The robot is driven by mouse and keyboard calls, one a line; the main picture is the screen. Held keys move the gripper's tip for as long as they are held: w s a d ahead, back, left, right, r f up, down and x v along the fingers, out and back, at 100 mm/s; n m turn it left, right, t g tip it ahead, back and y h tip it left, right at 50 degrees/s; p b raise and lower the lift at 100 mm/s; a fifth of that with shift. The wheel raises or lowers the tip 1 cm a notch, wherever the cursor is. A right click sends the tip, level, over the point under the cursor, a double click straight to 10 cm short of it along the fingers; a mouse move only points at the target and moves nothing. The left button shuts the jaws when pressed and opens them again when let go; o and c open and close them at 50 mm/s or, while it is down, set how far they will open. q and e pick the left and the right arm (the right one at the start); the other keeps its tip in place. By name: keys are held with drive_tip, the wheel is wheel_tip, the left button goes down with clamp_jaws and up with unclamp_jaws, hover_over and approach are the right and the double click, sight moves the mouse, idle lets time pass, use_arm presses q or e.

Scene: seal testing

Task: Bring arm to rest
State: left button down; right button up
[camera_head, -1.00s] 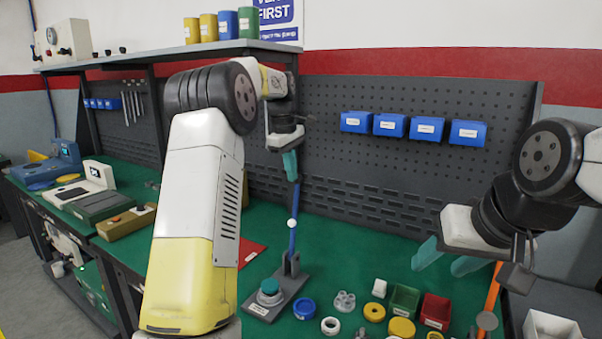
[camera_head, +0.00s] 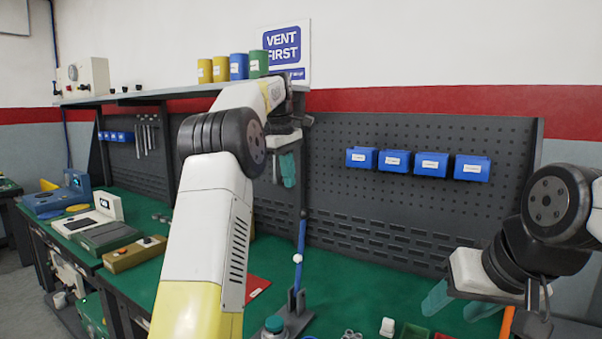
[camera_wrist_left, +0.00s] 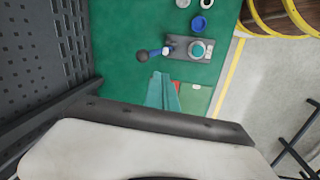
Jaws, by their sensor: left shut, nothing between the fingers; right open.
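My left gripper (camera_head: 288,170) hangs in front of the pegboard, fingers pointing down, above the blue lever of the press. Its teal fingers are shut with nothing between them. In the left wrist view my left gripper (camera_wrist_left: 161,92) is over the green bench, apart from everything below. My right gripper (camera_head: 458,303) is at the lower right, its two teal fingers spread apart and empty. The lever press (camera_head: 297,300) with its blue lever stands on the green bench; it also shows in the left wrist view (camera_wrist_left: 183,48).
Blue bins (camera_head: 396,163) hang on the pegboard (camera_head: 330,205). A shelf (camera_head: 150,95) carries several coloured cans (camera_head: 238,67). Instruments (camera_head: 100,215) stand at the left.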

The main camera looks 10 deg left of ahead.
use_arm(q)
drive_tip(key=s+d+r+m+t, duration=0.1)
drive_tip(key=s+r+m, duration=0.15)
drive_tip(key=s, duration=0.55)
drive_tip(key=s+d+r+m+t, duration=0.1)
drive_tip(key=s+m, duration=0.3)
drive_tip(key=s, duration=0.4)
drive_tip(key=s+d+f+m+t, duration=0.1)
drive_tip(key=s+f+m, duration=0.2)
drive_tip(key=s+f, duration=0.4)
drive_tip(key=s+d+f+m+t+h, duration=0.1)
drive_tip(key=s+f, duration=0.5)
drive_tip(key=s, duration=0.6)
drive_tip(key=d+m, duration=0.1)
drive_tip(key=m, duration=0.1)
drive_tip(key=shift+s+d+f+m+t, duration=0.3)
drive_tip(key=shift+f+m, duration=0.05)
